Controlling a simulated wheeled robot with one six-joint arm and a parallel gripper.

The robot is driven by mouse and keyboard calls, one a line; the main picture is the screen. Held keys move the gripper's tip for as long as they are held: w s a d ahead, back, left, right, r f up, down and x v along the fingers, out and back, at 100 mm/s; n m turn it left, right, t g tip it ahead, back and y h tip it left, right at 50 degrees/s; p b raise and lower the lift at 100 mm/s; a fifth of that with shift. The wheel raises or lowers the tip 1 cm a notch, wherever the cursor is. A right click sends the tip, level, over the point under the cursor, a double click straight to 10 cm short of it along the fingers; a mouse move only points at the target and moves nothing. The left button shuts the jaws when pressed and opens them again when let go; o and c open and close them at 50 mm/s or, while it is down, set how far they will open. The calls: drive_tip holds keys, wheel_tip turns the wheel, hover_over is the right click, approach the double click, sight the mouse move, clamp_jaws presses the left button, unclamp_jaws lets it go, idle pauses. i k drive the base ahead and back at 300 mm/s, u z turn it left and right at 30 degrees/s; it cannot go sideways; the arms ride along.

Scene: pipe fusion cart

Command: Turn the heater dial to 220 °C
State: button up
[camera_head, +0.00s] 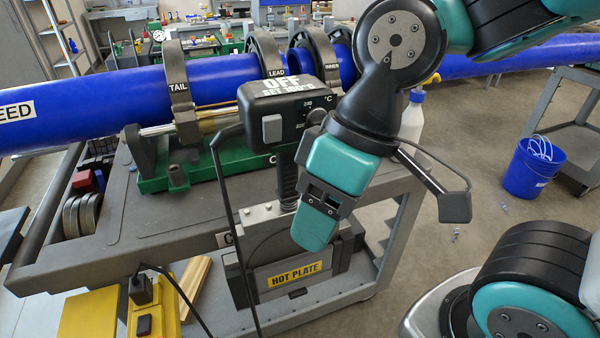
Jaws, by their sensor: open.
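The heater is a black control box (277,107) with a grey switch, mounted above the dark hot plate body (270,275) on the cart. White "OFF" lettering shows on top of the box. The dial (314,117) is on the box's right front face near a "°C" mark, partly covered by my arm; its pointer setting is too small to read. My gripper (320,205), teal and black, is open and hangs in front of and below the dial, nearer the camera. Its fingertips are hard to make out, and no contact with the dial is visible. I see nothing held.
A blue pipe (85,98) runs across the back through the clamps of the fusion machine (190,170) on the grey cart (120,225). A black cable hangs left of the heater. A bottle (412,115) stands behind my wrist. A blue bucket (535,168) is on the floor at right.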

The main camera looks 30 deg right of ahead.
sight(314, 118)
drive_tip(key=z, duration=0.25)
drive_tip(key=k, duration=1.25)
drive_tip(key=u, duration=0.1)
